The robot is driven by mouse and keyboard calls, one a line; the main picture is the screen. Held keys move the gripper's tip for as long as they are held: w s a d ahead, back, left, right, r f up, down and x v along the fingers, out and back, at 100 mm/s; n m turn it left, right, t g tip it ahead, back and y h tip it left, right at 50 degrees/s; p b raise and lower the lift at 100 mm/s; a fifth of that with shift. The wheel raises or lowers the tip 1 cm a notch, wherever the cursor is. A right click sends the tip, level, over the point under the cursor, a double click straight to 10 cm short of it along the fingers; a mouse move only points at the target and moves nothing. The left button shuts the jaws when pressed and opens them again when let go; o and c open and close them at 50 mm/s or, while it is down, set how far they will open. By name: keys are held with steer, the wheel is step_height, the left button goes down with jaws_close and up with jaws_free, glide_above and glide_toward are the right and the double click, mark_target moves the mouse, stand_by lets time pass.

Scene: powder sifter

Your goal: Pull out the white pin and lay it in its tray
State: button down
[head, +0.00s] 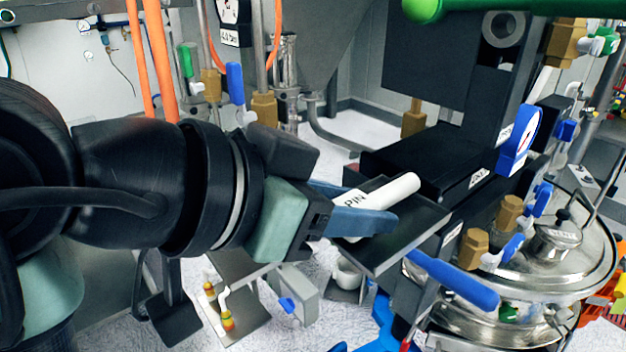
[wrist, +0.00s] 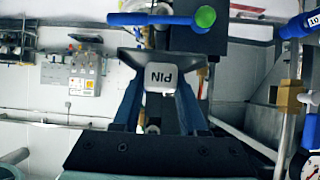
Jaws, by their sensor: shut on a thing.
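The white pin (head: 402,187) is a short white cylinder with the label PIN. My gripper (head: 378,208) is shut on it, with one blue finger on each side. The pin lies lengthwise along the fingers and its far end sticks out past them. In the wrist view the labelled end of the pin (wrist: 160,78) shows between the fingers. A dark, flat tray (head: 376,258) is directly below the pin in the head view. I cannot tell whether the pin touches it. The near finger hides part of the pin and tray.
A blue-handled lever (head: 455,280) sticks out just right of the tray. A steel lidded vessel (head: 560,250) with brass and blue valves stands at the right. A blue gauge (head: 517,140) is above it.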

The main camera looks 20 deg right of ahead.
steer(key=shift+f, duration=0.35)
stand_by(0.6)
steer(key=shift+c, duration=1.8)
jaws_free()
steer(key=b+v, duration=0.2)
steer(key=v, duration=1.1)
steer(key=shift+b, duration=0.4)
